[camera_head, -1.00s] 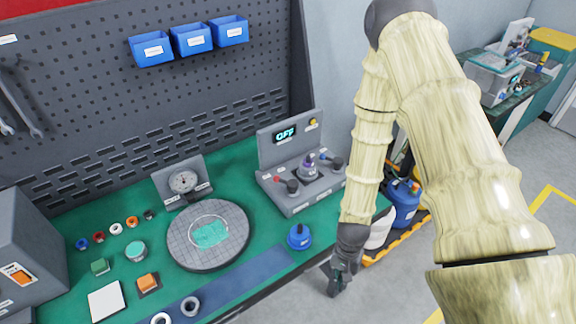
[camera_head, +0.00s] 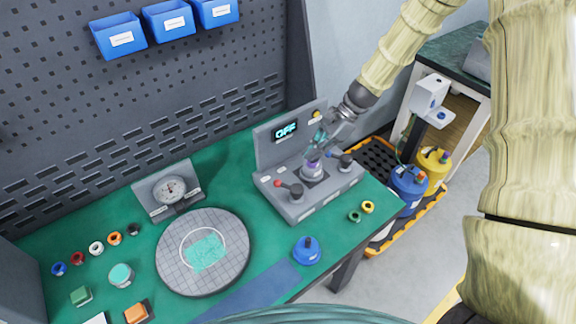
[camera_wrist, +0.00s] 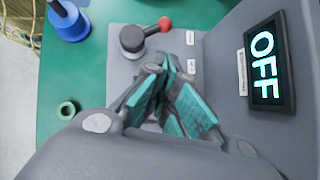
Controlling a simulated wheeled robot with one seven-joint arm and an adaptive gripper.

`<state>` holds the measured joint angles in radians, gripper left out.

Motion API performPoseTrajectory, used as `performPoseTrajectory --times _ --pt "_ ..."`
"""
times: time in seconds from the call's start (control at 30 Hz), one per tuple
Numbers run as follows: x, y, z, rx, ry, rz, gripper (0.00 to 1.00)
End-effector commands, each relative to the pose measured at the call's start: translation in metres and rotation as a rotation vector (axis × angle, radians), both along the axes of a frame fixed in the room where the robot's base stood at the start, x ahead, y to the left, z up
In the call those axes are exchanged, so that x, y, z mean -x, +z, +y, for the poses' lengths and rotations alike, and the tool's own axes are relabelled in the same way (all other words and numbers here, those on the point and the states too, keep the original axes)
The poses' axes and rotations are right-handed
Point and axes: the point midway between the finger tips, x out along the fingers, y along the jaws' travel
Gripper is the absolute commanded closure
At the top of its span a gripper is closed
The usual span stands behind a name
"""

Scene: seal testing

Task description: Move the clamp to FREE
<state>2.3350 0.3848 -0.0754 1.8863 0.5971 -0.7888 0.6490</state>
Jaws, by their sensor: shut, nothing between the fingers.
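The grey test station (camera_head: 310,200) stands on the green bench, with a lit display (camera_head: 285,131) reading OFF. On its front left is a dark lever with a red knob (camera_head: 278,183), which also shows in the wrist view (camera_wrist: 164,24). A second dark lever (camera_head: 346,162) sits at its right side. A purple-topped part (camera_head: 312,167) sits between them. The small labels are unreadable, so I cannot tell which lever is the clamp. My gripper (camera_head: 316,148) is shut and empty above the purple part; its teal pads (camera_wrist: 178,105) hide the station's middle in the wrist view.
A blue weight-like object (camera_head: 307,252) stands in front of the station. A round gridded plate (camera_head: 203,275) and a gauge (camera_head: 169,189) are at left. The display panel rises close behind my gripper.

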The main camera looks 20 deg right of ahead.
Motion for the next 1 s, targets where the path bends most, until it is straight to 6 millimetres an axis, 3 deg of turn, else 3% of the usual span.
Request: performPoseTrajectory --times 0.17,0.7,1.0 --pt "0.001 0.0 0.008 -0.011 -0.002 0.0 1.0" --pt "0.001 -0.055 0.05 -0.008 -0.001 0.007 1.0" --pt "0.003 -0.073 0.064 -0.008 -0.001 0.004 1.0"
